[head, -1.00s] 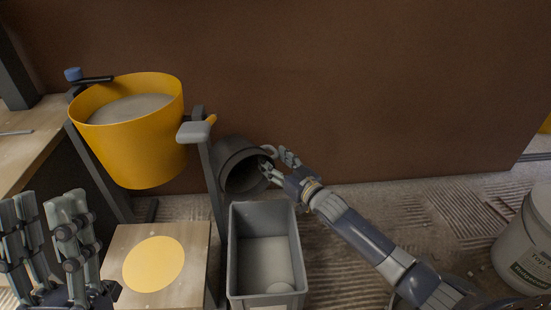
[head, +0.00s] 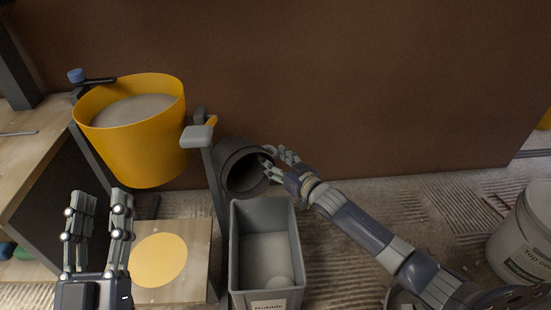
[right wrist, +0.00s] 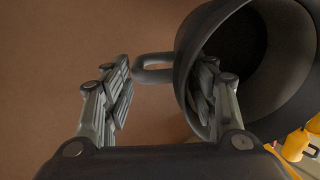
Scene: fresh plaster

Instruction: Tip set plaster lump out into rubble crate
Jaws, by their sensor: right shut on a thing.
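A dark grey bucket (head: 240,160) is tipped on its side above the back of the grey rubble crate (head: 233,262), its mouth facing forward and down. The bucket fills the right of the right wrist view (right wrist: 300,95), with a loop handle (right wrist: 155,68). My right gripper (head: 274,163) is shut on the bucket near its rim; its fingers also show in the right wrist view (right wrist: 163,88). The inside I see is dark, and its depth is hidden. My left gripper (head: 102,198) is open and empty.
A yellow tub (head: 140,145) of grey material hangs on a stand left of the bucket. Below it a wooden board (head: 200,240) carries a yellow disc (head: 158,262). A white pail (head: 525,240) stands far right. A brown wall closes the back.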

